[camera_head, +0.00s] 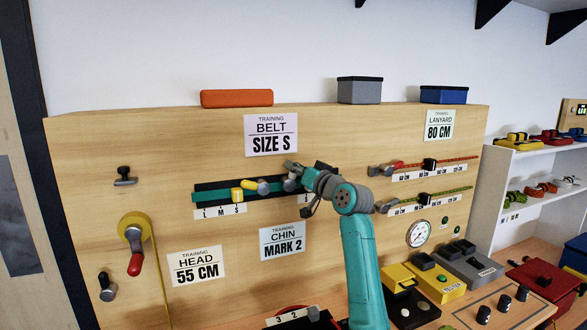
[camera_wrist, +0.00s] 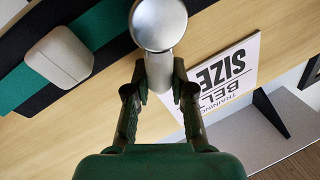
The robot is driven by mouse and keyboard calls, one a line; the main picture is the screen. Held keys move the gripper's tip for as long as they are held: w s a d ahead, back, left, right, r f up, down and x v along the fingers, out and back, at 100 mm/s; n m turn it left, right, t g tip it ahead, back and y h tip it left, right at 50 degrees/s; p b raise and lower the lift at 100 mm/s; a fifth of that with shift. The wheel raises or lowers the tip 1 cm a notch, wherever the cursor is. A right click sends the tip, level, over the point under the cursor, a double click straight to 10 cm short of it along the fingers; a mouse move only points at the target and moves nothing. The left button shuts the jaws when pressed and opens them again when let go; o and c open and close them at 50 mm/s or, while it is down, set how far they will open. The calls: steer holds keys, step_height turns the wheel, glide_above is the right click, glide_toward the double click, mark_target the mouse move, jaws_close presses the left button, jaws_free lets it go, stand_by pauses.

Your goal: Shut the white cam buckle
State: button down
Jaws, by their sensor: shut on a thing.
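My gripper (camera_head: 294,172) is at the belt row of the wooden board, below the "BELT SIZE S" sign. In the wrist view its fingers (camera_wrist: 160,92) are shut on the stem of a silver lever (camera_wrist: 159,70) with a round grey knob (camera_wrist: 158,22) at its end. The knob also shows in the head view (camera_head: 289,185), just under the fingers. A pale, off-white block (camera_wrist: 60,56) sits on the green and black strap beside the lever; my arm hides it in the head view. I cannot tell which part is the white buckle's body.
A yellow slider (camera_head: 237,195) and a yellow lever with a pale knob (camera_head: 262,187) stand close to the left on the strap. The "BELT SIZE S" sign (camera_head: 271,134) is above. Strap rows with red (camera_head: 440,162) and green bands lie to the right.

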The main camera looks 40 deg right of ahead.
steer(key=c, duration=1)
jaws_free()
steer(key=s, duration=0.4)
steer(key=s+f, duration=0.1)
steer(key=s, duration=0.7)
steer(key=shift+a+f, duration=0.15)
steer(key=shift+a, duration=0.05)
